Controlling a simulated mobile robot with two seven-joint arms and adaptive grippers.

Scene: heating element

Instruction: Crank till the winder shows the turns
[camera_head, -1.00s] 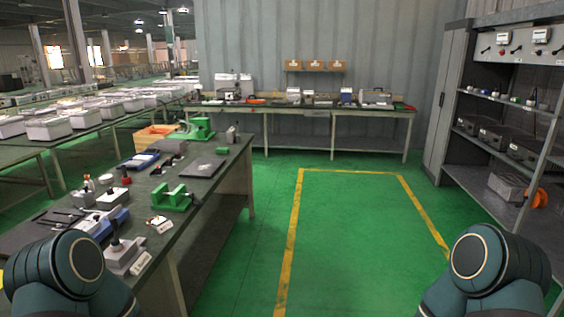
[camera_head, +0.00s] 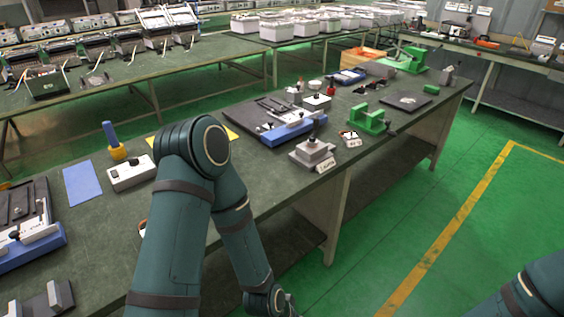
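A small green bench device (camera_head: 370,119) with two uprights stands near the table's right edge. A larger green machine (camera_head: 408,60) stands farther back on the same table. I cannot tell which of them is the winder, and no crank or turns display can be made out. A grey block unit with a dark knob and a label (camera_head: 312,152) sits at the near edge. My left arm covers part of the table in front, its bent joint high and its lower end hanging past the edge.
The long work table (camera_head: 262,185) runs from lower left to upper right. On it are a blue-and-grey fixture (camera_head: 290,125), a white box (camera_head: 131,173), a blue sheet (camera_head: 82,183) and an orange bin (camera_head: 362,60). Green floor with a yellow line (camera_head: 440,245) is clear at right.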

